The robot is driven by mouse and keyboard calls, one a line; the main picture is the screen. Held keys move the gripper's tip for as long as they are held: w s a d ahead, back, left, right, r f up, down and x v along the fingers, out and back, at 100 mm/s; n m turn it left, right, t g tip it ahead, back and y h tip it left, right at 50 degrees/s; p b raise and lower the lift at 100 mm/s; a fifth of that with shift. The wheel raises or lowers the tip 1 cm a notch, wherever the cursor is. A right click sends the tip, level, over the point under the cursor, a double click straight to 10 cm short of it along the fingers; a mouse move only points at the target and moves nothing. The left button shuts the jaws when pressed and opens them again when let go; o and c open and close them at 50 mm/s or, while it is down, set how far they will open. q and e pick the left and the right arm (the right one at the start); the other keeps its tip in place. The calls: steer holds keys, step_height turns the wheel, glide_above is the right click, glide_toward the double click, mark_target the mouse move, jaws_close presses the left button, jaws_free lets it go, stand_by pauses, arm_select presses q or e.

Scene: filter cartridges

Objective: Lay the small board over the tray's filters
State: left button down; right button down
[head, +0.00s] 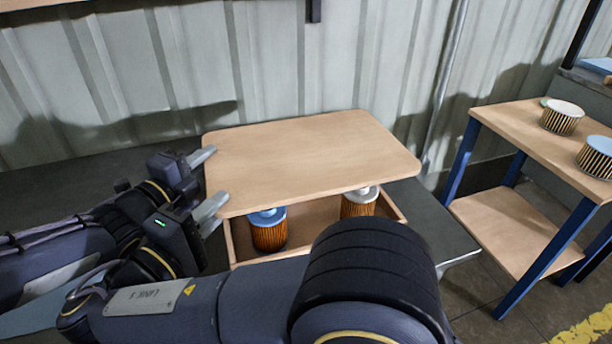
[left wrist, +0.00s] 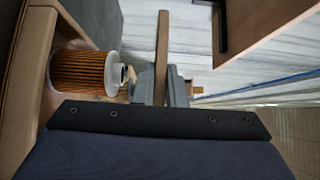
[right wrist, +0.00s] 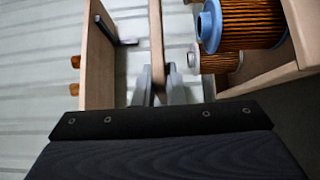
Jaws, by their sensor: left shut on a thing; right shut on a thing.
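The small board (head: 305,155) is a flat tan panel with rounded corners, roughly level above the tray (head: 404,215). It hides the tray's back part. My left gripper (head: 203,157) and my right gripper (head: 212,207) are both shut on its left edge. The board shows edge-on between the fingers in the left wrist view (left wrist: 162,45) and right wrist view (right wrist: 156,35). A blue-capped filter (head: 268,232) and a pale-capped filter (head: 358,204) stand upright in the tray's front. In both wrist views a gap shows between the board and the filter tops.
A dark table (head: 440,225) carries the tray, with a corrugated wall behind. At right, a wooden stand with blue legs (head: 540,250) holds two more filters (head: 562,118) (head: 596,157). My right arm crosses the foreground and covers part of the tray's front.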

arm_select(q)
steer(key=shift+f, duration=0.1)
